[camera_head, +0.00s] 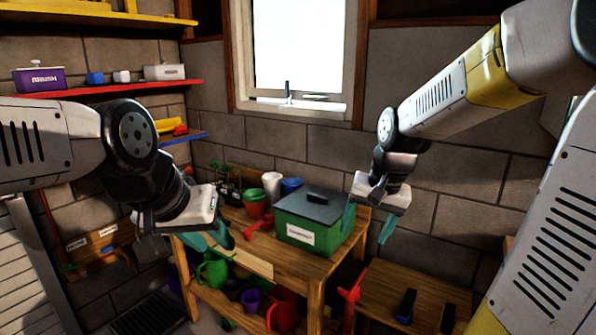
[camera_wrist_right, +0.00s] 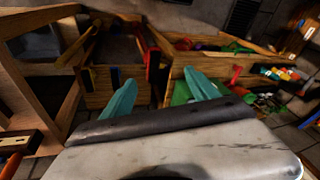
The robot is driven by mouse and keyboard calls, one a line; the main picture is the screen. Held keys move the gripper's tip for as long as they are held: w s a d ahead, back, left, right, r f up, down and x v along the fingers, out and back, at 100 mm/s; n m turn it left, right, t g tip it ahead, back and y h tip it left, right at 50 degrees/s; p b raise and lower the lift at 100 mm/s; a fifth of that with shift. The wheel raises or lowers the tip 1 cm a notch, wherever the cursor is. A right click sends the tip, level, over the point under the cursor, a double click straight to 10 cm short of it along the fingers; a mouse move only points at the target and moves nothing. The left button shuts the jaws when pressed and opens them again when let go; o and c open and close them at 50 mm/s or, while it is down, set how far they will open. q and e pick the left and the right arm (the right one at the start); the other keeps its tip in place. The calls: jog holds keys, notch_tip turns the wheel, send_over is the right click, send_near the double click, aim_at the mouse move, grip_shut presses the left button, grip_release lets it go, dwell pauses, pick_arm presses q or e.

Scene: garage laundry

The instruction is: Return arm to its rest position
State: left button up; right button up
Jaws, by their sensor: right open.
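My right arm comes in from the upper right of the head view. Its gripper (camera_head: 368,228) is open and empty, fingers pointing down, in front of the right end of the green box. In the right wrist view the two teal fingers (camera_wrist_right: 162,82) stand apart with nothing between them. My left arm reaches in from the left. Its gripper (camera_head: 208,238) hangs in front of the wooden bench's left part, teal fingers down; the gap between them is hard to judge from this angle. No object shows in it.
A green box with a dark lid (camera_head: 308,228) stands on the wooden bench (camera_head: 243,262), beside red and green pots (camera_head: 255,204). Watering cans (camera_head: 284,312) sit on the lower shelf. A lower wooden bench (camera_head: 428,292) is at right. A window (camera_head: 297,50) is behind. Wall shelves (camera_head: 105,89) are at left.

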jog(key=s+a+r+n+t, duration=0.1)
jog(key=s+r+n+t, duration=0.2)
jog(key=s, duration=1)
notch_tip(320, 180, up, 3)
jog(key=shift+s+r+n+y, duration=0.2)
jog(key=shift+s+n+y, duration=0.1)
jog(key=shift+n, duration=0.1)
jog(key=shift+d, duration=0.1)
